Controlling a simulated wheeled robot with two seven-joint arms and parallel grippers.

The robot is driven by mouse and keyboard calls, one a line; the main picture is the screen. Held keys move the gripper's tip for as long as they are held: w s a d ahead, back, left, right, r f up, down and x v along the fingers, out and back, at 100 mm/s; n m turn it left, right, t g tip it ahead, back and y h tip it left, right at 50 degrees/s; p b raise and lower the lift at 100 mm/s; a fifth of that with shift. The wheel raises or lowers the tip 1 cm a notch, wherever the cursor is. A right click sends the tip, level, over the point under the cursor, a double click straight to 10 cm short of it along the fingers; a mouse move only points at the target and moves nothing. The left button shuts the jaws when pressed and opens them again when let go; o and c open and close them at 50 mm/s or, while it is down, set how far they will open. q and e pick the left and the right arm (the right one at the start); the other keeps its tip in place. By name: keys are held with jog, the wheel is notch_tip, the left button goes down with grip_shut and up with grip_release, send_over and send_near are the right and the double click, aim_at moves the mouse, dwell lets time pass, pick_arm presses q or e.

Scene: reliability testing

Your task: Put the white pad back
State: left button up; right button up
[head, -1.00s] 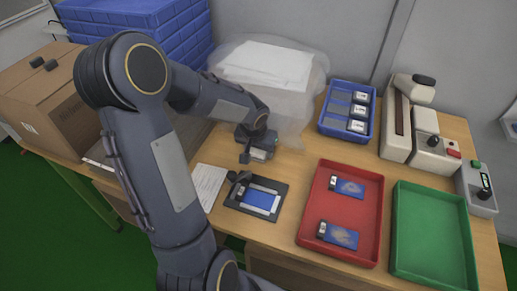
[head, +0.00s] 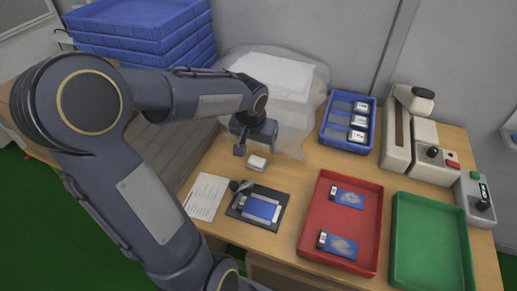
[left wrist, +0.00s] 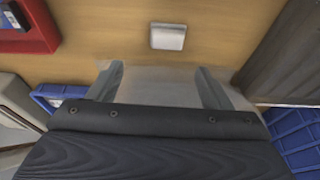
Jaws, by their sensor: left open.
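The white pad (head: 257,163) lies on the wooden table, between the clear plastic bag and the dark fixture. It also shows in the left wrist view (left wrist: 168,36), flat on the wood at the top. My left gripper (head: 254,148) is just behind and above the pad in the head view, apart from it. Its two fingers (left wrist: 158,82) are spread with nothing between them. The dark fixture (head: 235,212) holds a blue card (head: 261,209) in front of the pad. My right gripper is not in view.
A red tray (head: 311,238) with two blue cards, an empty green tray (head: 432,240) and a blue bin (head: 345,143) stand to the right. Testing devices (head: 432,152) stand at the back right. A paper sheet (head: 206,196) lies left of the fixture. The clear bag (head: 285,90) is close behind my gripper.

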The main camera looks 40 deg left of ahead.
pick_arm(q)
jog(key=s+d+r+m+t+h, duration=0.1)
jog(key=s+d+r+h, duration=0.1)
jog(key=s+d, duration=0.5)
jog(key=s+d+r+t+h, duration=0.1)
jog(key=s+d+h, duration=0.2)
jog(key=s+d, duration=0.4)
jog(key=shift+s+d+r+m, duration=0.25)
jog(key=shift+s+r+m, duration=0.15)
jog(key=shift+s, duration=0.85)
jog(key=shift+r, duration=0.1)
